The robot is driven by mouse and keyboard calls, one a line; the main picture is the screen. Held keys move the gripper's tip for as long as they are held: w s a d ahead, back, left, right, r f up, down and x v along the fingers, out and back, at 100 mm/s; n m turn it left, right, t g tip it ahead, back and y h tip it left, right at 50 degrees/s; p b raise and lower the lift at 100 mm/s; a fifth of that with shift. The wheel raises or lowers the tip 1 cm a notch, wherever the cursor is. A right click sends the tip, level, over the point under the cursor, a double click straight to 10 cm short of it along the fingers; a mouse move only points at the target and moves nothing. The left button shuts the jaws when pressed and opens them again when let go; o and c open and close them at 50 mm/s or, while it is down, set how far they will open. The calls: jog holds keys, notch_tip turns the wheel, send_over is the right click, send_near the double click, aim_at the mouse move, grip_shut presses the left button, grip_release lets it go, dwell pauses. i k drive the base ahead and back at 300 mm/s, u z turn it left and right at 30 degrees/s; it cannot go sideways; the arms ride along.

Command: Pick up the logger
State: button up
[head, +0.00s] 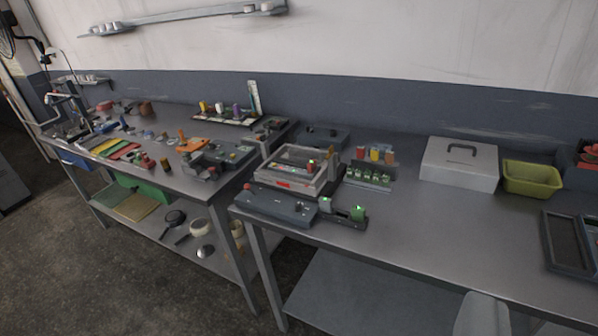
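No thing in the head view is clearly marked as the logger, and I cannot tell which device it is. Candidates stand on the near workbench (430,235). One is a pale boxy device with a clear top (291,168) and small red and green marks. In front of it lies a flat dark grey unit (275,207). A small dark device with green lights (343,212) sits at that unit's right end, by the bench's front edge. My gripper is not recognisable in this view.
A grey lidded box with a handle (459,164), a yellow-green bin (531,180) and a dark tray (568,243) stand to the right. A cluttered second bench (185,178) is at left. The near bench's middle is clear. A grey rounded shape (482,316), unidentified, rises at the bottom.

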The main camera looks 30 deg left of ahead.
aim_at(297, 169)
jog(key=u, duration=0.5)
jog(key=k, duration=1.25)
jog(key=u, duration=1.1)
jog(key=i, duration=1.4)
jog(key=u, duration=0.4)
jog(key=i, duration=1.5)
jog(key=z, duration=0.65)
jog(key=i, duration=1.2)
jog(key=z, duration=1.25)
jog(key=i, duration=0.6)
jog(key=z, duration=0.3)
jog(key=k, duration=0.9)
